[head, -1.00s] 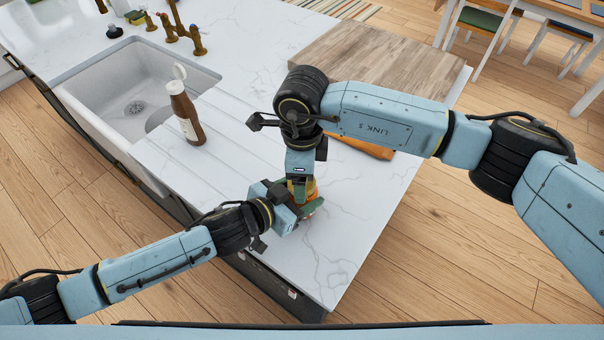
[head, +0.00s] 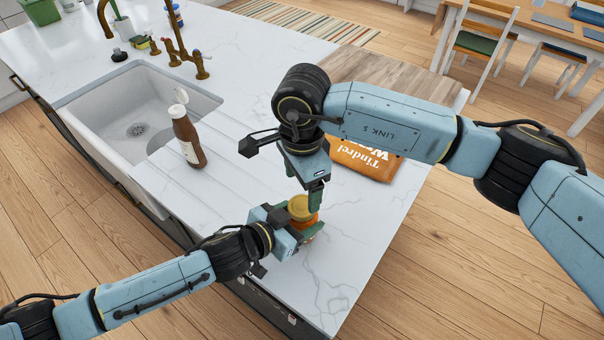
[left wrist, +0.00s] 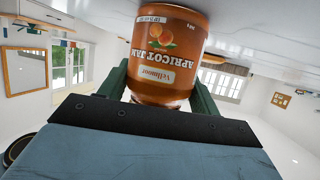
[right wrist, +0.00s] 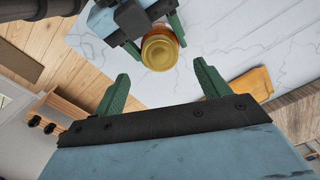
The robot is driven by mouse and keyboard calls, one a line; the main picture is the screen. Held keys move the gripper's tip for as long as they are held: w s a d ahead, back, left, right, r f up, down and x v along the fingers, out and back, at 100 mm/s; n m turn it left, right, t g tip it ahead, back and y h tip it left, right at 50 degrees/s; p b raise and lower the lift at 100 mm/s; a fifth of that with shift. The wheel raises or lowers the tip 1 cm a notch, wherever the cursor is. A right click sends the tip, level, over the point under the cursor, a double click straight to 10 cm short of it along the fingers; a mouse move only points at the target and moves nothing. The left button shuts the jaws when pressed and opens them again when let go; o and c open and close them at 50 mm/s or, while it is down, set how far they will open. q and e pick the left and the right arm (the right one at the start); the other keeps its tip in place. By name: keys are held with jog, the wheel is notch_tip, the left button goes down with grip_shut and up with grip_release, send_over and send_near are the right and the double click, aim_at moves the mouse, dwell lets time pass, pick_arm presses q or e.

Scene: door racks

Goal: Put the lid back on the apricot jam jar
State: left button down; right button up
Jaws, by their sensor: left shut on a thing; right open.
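The apricot jam jar (head: 304,219) stands at the counter's near end. My left gripper (head: 297,227) is shut around its sides. In the left wrist view the jar (left wrist: 168,50) appears upside down with its label readable and its base against the counter. The gold lid (head: 300,206) sits on top of the jar; it also shows as a round disc in the right wrist view (right wrist: 159,52). Whether it is fully seated I cannot tell. My right gripper (head: 303,190) is open and empty just above the jar, its fingers apart from the lid in the right wrist view.
An orange packet (head: 362,160) lies behind my right arm, with a wooden board (head: 385,72) beyond it. A brown bottle with a white cap (head: 187,140) stands by the sink (head: 95,100). The counter right of the jar is clear.

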aim_at(302, 205)
jog(key=n, duration=0.3)
jog(key=r+n, duration=0.1)
jog(key=n, duration=0.1)
jog(key=shift+r+n, duration=0.15)
jog(key=shift+n, duration=0.25)
jog(key=n, duration=0.2)
jog(key=r+n, duration=0.1)
jog(key=n, duration=0.1)
jog(key=shift+f, duration=0.1)
jog(key=shift+f, duration=4)
jog(key=c, duration=1)
